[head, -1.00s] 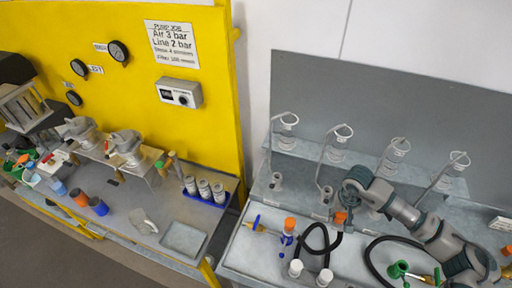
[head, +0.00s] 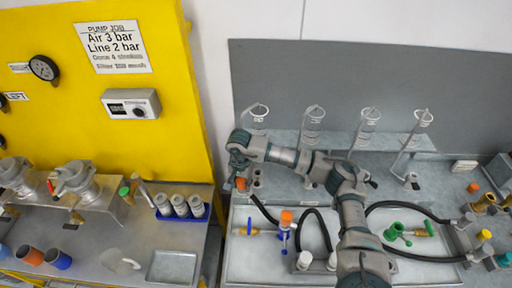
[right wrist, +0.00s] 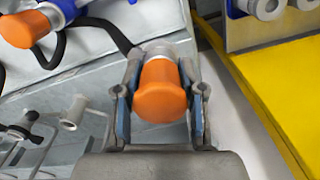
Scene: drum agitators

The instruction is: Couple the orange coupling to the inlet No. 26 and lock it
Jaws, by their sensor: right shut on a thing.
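The orange coupling (head: 241,184) hangs in my right gripper (head: 240,178), at the left end of the grey bench with the wire-ring stands. In the right wrist view the coupling (right wrist: 160,92) sits between the two blue-padded fingers of my right gripper (right wrist: 161,100), its round orange end facing the camera. A black hose (head: 263,209) runs from near it down to the tray. Short grey stubs (head: 257,178) stand just right of it; one also shows apart from the gripper in the right wrist view (right wrist: 73,112). No number 26 is readable. My left gripper is out of view.
A blue fitting with an orange top (head: 286,218) stands on the tray (head: 240,268), near white-capped pieces (head: 304,260). A green-handled valve (head: 396,232) lies to the right. The yellow panel (head: 200,90) and a bench with cups stand left, across a gap.

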